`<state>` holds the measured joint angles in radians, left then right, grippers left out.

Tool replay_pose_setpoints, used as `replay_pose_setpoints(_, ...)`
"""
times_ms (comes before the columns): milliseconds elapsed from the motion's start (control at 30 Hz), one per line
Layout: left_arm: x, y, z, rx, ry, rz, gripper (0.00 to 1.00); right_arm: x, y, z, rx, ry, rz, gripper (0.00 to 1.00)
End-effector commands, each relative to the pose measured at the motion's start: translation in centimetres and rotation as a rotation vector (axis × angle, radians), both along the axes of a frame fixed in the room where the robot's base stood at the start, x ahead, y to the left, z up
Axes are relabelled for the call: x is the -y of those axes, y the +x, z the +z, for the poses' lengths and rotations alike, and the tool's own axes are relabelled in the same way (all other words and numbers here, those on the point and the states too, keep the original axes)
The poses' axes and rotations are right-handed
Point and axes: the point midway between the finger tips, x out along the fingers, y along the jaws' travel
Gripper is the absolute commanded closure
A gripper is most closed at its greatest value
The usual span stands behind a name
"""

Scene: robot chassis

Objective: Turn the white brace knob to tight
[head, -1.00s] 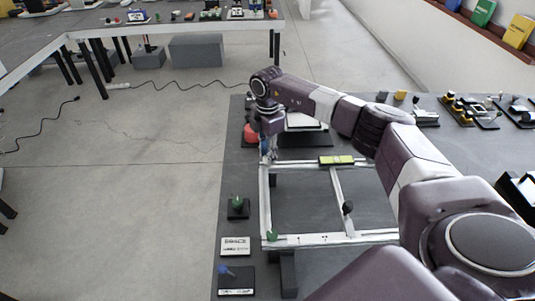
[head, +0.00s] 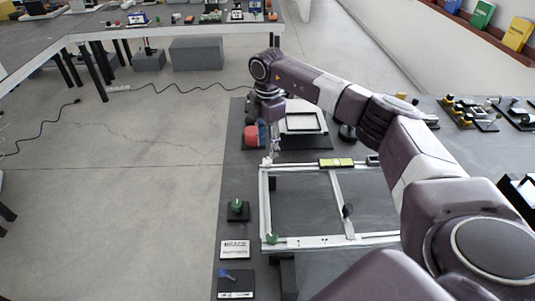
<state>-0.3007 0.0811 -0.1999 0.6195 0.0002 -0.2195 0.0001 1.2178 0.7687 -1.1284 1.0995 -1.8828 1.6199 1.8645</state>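The white rectangular chassis frame (head: 265,205) lies on the dark bench. A small whitish part, possibly the white brace knob (head: 267,161), is at its far left corner; its setting is too small to read. A green knob (head: 271,239) sits at the near left corner, and a black knob (head: 347,210) is on the cross bar. My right gripper (head: 275,144) points down just above and beyond the far left corner. It appears apart from the frame, and its fingers are too small to tell open from shut. My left gripper is not in view.
A yellow-green level (head: 336,162) lies on the frame's far bar. A red and blue object (head: 251,135) and a white panel (head: 302,122) stand beyond it. A green knob on a black base (head: 238,209) and a label card (head: 235,249) are at left.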

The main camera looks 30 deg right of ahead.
Motion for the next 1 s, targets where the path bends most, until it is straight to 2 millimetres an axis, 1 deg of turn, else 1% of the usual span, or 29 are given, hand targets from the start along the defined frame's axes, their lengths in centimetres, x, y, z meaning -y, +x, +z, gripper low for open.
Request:
replay_pose_setpoints(33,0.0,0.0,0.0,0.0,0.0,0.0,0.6,0.0,0.1,1.3,0.005,0.0,0.0,0.6)
replay_pose_setpoints(200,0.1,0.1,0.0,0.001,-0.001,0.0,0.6,0.0,0.1,4.4,0.003,0.001,0.0,0.6)
replay_pose_setpoints(300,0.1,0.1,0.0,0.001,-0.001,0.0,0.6,0.0,0.1,5.7,0.003,0.001,-0.001,0.6)
replay_pose_setpoints(400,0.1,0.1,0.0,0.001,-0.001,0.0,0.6,0.1,0.0,6.4,0.001,0.0,-0.001,0.6)
replay_pose_setpoints(533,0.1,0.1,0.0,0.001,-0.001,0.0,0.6,0.1,0.0,6.6,0.001,0.0,-0.001,0.6)
replay_pose_setpoints(1000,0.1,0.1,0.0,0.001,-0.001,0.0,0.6,0.1,0.0,6.6,0.0,0.0,-0.001,0.6)
